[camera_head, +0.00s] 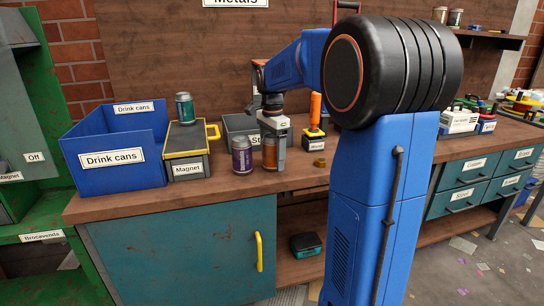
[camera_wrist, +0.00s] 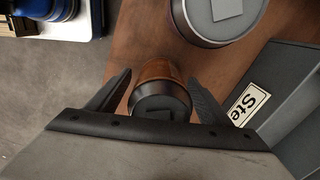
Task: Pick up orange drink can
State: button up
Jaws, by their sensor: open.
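The orange drink can (camera_head: 269,154) stands upright on the wooden bench, just right of a purple can (camera_head: 242,157). In the wrist view the orange can (camera_wrist: 157,72) sits between the two dark fingers of my gripper (camera_wrist: 160,80), with a small gap visible on each side. My gripper (camera_head: 274,148) is pointing down over the can, open, and partly covers it in the head view. Whether a finger touches the can is not clear.
A grey bin (camera_head: 232,124) stands behind the gripper. An orange-handled tool (camera_head: 315,112) is right. The bench front is mostly clear.

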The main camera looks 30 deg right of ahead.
jog(key=shift+f, duration=0.55)
jog(key=c, duration=1.1)
